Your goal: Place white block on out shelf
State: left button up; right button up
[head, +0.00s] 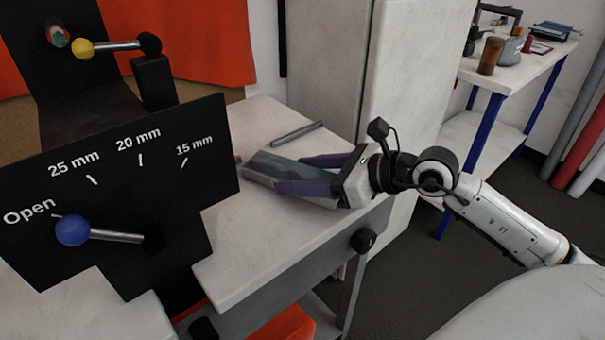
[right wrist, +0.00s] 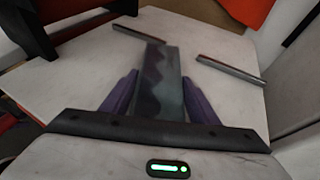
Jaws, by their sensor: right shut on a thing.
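A grey-green, mottled block with a paler side (head: 262,167) lies between the two purple fingers of my right gripper (head: 288,173). The gripper is shut on it, low over the white worktop (head: 262,260). In the right wrist view the block (right wrist: 160,62) looks dark and sticks out past the fingertips. I cannot tell whether it touches the worktop. No plainly white block shows apart from it, and no shelf is marked as the out shelf. My left gripper is not in view.
A black panel (head: 215,150) marked Open, 25 mm, 20 mm and 15 mm stands left of the block, with a blue-knobbed lever (head: 72,230). A thin metal rod (head: 297,134) lies behind the gripper. A tall white cabinet (head: 325,60) stands behind the worktop, whose front part is clear.

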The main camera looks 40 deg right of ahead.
jog(key=shift+r, duration=0.1)
jog(key=o, duration=1.1)
jog(key=shift+f, duration=0.2)
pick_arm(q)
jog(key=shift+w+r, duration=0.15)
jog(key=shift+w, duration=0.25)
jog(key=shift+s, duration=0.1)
pick_arm(e)
jog(key=shift+r, duration=0.1)
jog(key=shift+r, duration=0.1)
jog(key=shift+s+d, duration=0.2)
jog(key=shift+s, duration=0.2)
jog(key=v, duration=1.1)
jog(key=shift+r+b, duration=0.1)
jog(key=shift+b, duration=0.25)
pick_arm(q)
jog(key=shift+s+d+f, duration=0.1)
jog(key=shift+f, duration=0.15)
